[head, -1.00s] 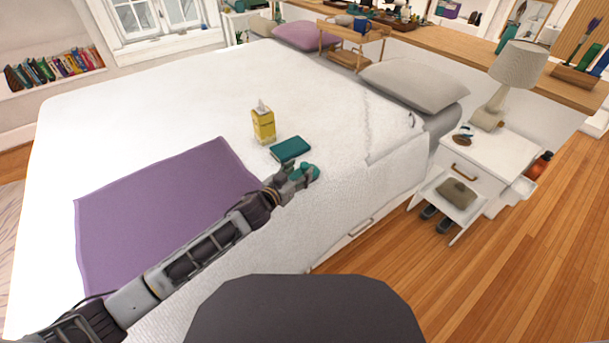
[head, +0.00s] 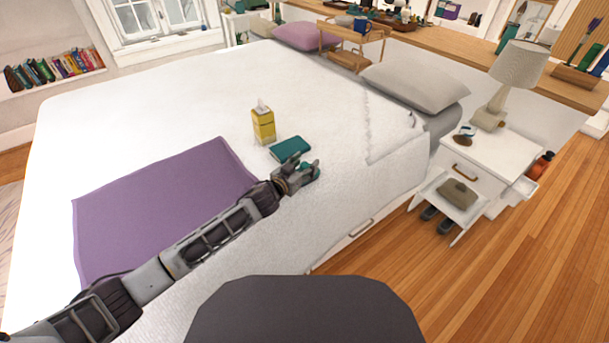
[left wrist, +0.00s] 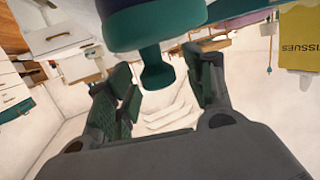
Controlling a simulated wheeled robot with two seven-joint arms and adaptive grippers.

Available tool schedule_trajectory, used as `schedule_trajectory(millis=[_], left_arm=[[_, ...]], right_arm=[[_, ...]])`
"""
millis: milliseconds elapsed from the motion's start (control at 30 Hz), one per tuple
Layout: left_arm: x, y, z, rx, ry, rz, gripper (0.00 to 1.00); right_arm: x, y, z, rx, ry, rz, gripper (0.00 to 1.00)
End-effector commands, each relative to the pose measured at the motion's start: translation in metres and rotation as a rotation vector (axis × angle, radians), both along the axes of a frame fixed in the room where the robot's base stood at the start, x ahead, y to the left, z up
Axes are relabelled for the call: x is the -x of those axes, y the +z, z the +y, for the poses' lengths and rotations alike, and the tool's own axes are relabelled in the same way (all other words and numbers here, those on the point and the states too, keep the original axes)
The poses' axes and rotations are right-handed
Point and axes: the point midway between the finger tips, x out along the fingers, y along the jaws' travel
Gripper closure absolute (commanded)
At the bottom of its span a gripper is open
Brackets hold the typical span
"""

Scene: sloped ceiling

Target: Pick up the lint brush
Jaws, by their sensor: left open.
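The lint brush is teal and dark. It shows at the top of the left wrist view (left wrist: 157,28), large and close, with its narrow teal end hanging down between my finger pads. In the head view a small teal part of it (head: 311,174) shows at my left gripper (head: 303,174), mostly hidden by the fingers. My left gripper, also in the left wrist view (left wrist: 162,92), is open, with a finger on each side of the brush's end. I cannot tell whether either finger touches it. My right gripper is not in view.
A teal book (head: 290,147) lies on the white bed (head: 340,135) just behind the gripper. A yellow tissue box (head: 263,125) stands beyond it. A purple blanket (head: 160,205) lies to the left. The nightstand (head: 490,155) is to the right.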

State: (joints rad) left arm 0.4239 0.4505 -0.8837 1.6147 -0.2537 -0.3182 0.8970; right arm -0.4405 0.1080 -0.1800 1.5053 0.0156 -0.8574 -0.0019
Motion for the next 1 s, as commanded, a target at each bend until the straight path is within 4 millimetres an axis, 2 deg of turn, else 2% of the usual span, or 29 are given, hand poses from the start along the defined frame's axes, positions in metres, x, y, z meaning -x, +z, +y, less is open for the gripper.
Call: schedule_trajectory(millis=[267,667,1000], left_arm=[[0.0002,0.0002,0.0,0.0,0.0,0.0,0.47],[0.0003,0.0003,0.0,0.0,0.0,0.0,0.97],[0.0002,0.0023,-0.0002,0.001,-0.001,-0.001,0.98]], right_arm=[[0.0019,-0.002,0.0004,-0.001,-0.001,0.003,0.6],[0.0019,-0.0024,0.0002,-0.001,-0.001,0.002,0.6],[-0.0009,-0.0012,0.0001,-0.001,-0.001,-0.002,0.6]])
